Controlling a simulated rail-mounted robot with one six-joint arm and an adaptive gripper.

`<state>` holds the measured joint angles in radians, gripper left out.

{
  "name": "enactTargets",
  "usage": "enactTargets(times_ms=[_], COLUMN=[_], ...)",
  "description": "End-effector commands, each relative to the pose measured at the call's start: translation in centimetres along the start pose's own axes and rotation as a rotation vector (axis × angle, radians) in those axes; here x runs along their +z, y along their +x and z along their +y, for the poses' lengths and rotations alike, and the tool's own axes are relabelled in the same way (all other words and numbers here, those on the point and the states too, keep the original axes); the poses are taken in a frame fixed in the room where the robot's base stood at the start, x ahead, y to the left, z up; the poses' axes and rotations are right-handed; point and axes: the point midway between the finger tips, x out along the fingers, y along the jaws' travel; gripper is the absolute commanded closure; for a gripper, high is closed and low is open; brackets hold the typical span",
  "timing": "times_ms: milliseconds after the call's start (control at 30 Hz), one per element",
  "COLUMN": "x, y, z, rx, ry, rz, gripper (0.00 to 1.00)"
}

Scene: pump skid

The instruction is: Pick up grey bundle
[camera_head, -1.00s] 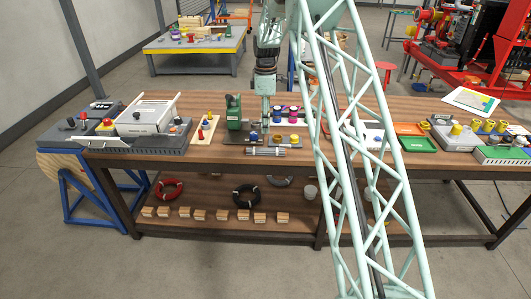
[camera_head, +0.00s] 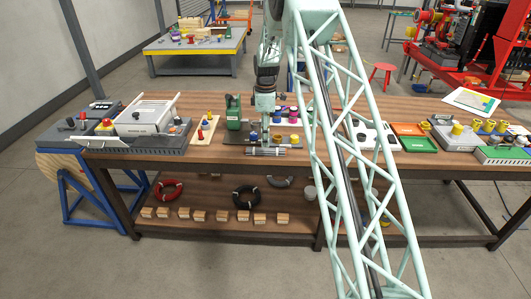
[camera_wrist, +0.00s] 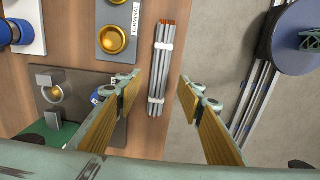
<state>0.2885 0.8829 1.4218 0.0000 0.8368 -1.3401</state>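The grey bundle (camera_wrist: 160,70) is a set of thin grey rods with copper-coloured ends and two white ties. It lies near the front edge of the wooden workbench. In the head view the grey bundle (camera_head: 266,151) is partly hidden by my gripper (camera_head: 265,140), which hangs just above it. In the wrist view my gripper (camera_wrist: 154,98) is open, its two yellow-padded fingers apart. The bundle lies between and beyond the fingertips, closer to the left finger.
A grey plate with a gold dome marked TERMINAL (camera_wrist: 117,35) lies just left of the bundle. A dark plate with a metal clamp (camera_wrist: 55,92) is left of my gripper. The workbench's front edge (camera_head: 230,164) is close, with open floor beyond.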

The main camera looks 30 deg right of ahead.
Motion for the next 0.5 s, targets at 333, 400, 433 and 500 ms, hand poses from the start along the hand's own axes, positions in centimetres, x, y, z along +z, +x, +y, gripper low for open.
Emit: enactTargets(times_ms=[333,400,433,500], x=[0.0,-0.1,-0.1,-0.1], y=[1.5,2.2,2.6,3.4], z=[-0.1,0.0,0.0,0.0], rx=[-0.001,-0.001,-0.001,-0.001], ry=[0.000,0.000,0.000,0.000], rz=[0.000,0.000,0.000,0.000], gripper=[0.65,0.65,0.65,0.65])
